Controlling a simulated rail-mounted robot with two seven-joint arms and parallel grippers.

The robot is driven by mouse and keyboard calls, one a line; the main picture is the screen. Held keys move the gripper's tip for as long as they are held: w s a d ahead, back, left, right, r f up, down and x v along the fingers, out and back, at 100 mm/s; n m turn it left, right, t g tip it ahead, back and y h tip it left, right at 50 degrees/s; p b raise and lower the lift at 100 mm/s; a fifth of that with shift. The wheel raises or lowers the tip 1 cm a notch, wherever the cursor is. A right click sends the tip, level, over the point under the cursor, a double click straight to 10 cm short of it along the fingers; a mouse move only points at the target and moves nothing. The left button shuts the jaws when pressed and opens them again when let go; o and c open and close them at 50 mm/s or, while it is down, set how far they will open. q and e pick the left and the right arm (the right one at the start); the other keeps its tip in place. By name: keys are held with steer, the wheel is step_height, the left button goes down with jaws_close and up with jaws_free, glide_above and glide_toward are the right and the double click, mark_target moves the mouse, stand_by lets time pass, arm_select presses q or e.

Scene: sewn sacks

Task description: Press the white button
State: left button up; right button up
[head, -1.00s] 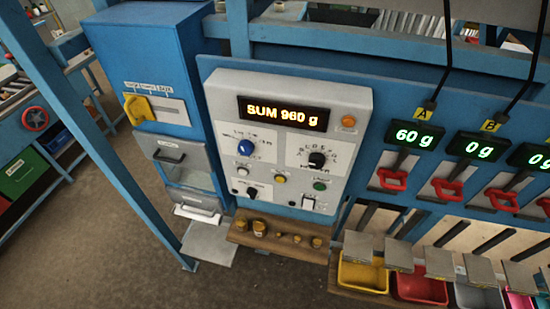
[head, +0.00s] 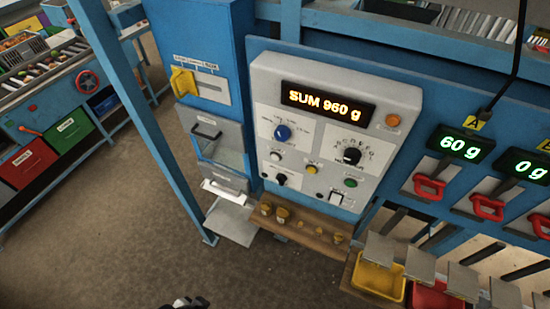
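The white button (head: 275,156) is a small round button on the light grey control panel (head: 400,100). It sits below the blue knob (head: 282,132) and above a small black knob (head: 281,179). The panel's display (head: 328,101) reads "SUM 960 g". A dark piece that looks like the tip of my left gripper (head: 188,303) shows at the bottom edge, left of the middle and well below the panel. Most of it is cut off, so its opening is hidden. My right gripper is out of view.
A yellow button (head: 312,169), a green button (head: 351,183), an orange lamp (head: 393,121) and a larger black knob (head: 352,156) share the panel. A wooden shelf (head: 325,238) with brass weights juts out below. A blue post (head: 140,120) stands at left.

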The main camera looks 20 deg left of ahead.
arm_select(q)
jaws_close()
stand_by(1.4)
